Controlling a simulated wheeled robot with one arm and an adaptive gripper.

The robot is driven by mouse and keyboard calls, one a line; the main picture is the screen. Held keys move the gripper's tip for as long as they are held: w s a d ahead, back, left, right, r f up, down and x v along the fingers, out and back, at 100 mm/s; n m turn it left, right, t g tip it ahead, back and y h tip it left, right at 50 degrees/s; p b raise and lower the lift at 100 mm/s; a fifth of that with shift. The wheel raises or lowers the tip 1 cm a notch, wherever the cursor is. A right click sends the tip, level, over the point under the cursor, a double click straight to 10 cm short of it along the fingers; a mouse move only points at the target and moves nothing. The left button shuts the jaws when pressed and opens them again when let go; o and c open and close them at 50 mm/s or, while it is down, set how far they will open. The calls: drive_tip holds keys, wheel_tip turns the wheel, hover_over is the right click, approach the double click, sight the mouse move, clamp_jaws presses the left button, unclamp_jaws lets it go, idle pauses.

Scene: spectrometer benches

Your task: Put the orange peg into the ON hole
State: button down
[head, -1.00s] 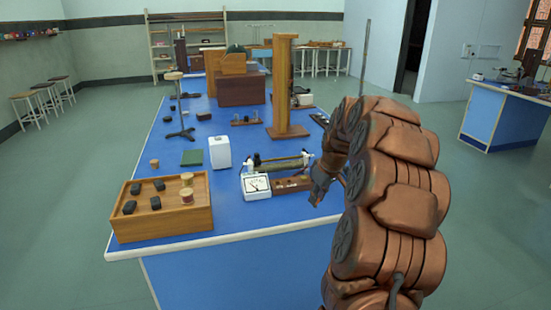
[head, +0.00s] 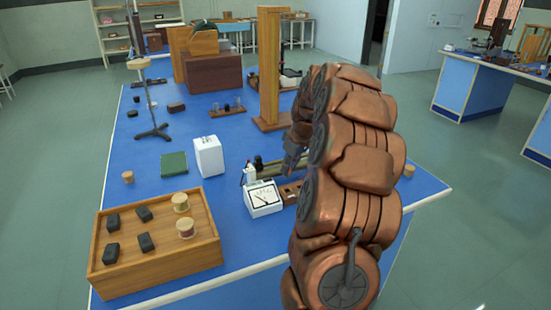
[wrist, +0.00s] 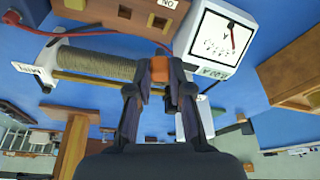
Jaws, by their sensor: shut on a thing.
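The orange peg (wrist: 160,68) is between the fingertips of my gripper (wrist: 160,85) in the wrist view, and the gripper is shut on it. The brown wooden hole board (wrist: 110,12) lies beyond the peg at the top of that view. A white label (wrist: 168,3), upside down there, reads ON, with a dark hole close to it. The peg appears apart from the board. In the head view my gripper (head: 292,158) is partly hidden by my arm, above the board (head: 290,193), of which only the left end shows. The peg is hidden there.
A white meter (head: 263,198) stands against the board. A wire-wound coil (wrist: 95,63) lies alongside it. A white box (head: 209,156), a green pad (head: 174,164) and a wooden tray (head: 215,240) with black blocks and spools are to the left. A tall wooden post (head: 270,70) stands behind.

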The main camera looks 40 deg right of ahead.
sight(290, 173)
drive_tip(key=shift+w, duration=0.15)
drive_tip(key=shift+f, duration=2.1)
drive_tip(key=shift+f+b, duration=0.75)
drive_tip(key=shift+f, duration=0.4)
drive_tip(key=c, duration=1)
unclamp_jaws()
drive_tip(key=v, duration=1.2)
